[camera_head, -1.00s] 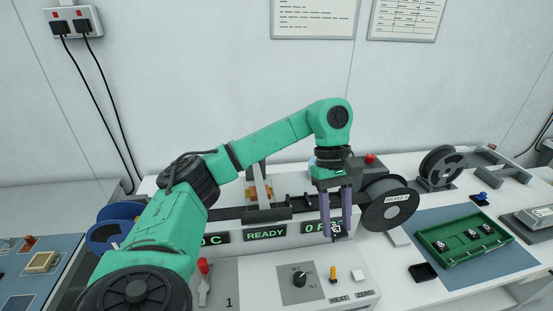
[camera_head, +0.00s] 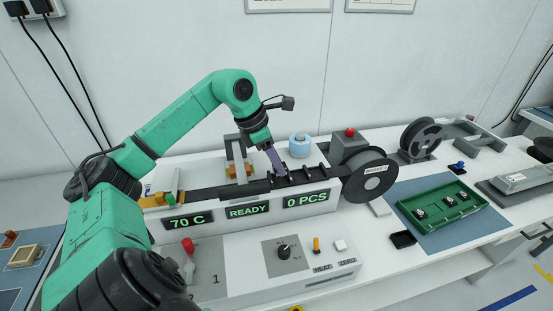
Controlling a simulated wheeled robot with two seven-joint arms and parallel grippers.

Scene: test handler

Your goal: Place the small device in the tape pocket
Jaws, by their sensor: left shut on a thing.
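My left gripper (camera_head: 277,166) reaches down from the green arm with its purple-grey fingers over the dark tape track (camera_head: 230,191) of the white machine. It is shut on the small device, which is dark and mostly hidden at the fingertips. The tips are at or just above the track. I cannot tell whether the device touches the tape, and the pocket under it is too small to make out. My right gripper is not in view.
A grey reel (camera_head: 370,178) stands at the track's right end, with a light-blue roll (camera_head: 299,145) behind the track. A green tray (camera_head: 470,217) with several small parts lies on a blue mat at the right. A red-knobbed lever (camera_head: 188,247) rises from the front panel.

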